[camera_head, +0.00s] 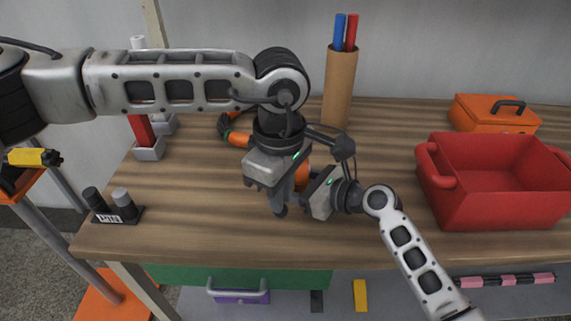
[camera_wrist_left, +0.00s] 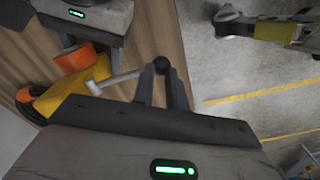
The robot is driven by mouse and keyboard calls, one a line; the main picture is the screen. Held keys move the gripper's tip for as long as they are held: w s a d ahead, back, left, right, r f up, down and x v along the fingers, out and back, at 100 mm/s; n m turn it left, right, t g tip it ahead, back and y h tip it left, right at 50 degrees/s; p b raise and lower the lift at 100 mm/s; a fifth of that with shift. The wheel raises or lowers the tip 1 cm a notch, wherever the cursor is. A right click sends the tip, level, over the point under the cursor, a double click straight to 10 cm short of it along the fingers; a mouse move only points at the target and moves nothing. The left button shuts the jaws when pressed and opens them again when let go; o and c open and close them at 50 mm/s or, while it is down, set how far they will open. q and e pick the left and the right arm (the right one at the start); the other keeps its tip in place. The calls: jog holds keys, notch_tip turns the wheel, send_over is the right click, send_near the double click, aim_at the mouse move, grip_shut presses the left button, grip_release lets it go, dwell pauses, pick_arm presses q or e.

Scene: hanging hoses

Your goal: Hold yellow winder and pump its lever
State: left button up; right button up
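The yellow winder (camera_wrist_left: 62,92) lies at the left of the left wrist view, with an orange part (camera_wrist_left: 73,58) and a grey lever (camera_wrist_left: 118,81). In the head view my arms hide most of it. My left gripper (camera_head: 279,208) comes down from above. In the left wrist view its two dark fingers (camera_wrist_left: 162,75) close around the black knob at the lever's end. My right gripper (camera_head: 306,192) reaches in from the right, close to my left one. In the left wrist view its fingers sit at the orange part, apparently clamped on the winder; the contact is partly hidden.
A red bin (camera_head: 492,205) and an orange case (camera_head: 496,113) stand at the right of the wooden table (camera_head: 190,225). A brown holder with markers (camera_head: 340,88) stands at the back. An orange-and-black tool (camera_head: 237,138) lies behind my left gripper. A dark pin stand (camera_head: 117,213) is front left.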

pick_arm(q)
jog(key=shift+r, duration=2.35)
jog(key=r, duration=0.1)
jog(key=w+r, duration=0.1)
jog(key=r, duration=0.1)
jog(key=shift+w+r, duration=0.15)
jog(key=shift+r, duration=0.1)
jog(key=shift+f, duration=0.1)
jog(key=shift+s+f, duration=0.25)
jog(key=shift+f, duration=0.7)
jog(key=shift+s+f, duration=0.2)
jog(key=shift+f, duration=1)
jog(key=shift+s+f, duration=0.2)
jog(key=shift+f, duration=0.9)
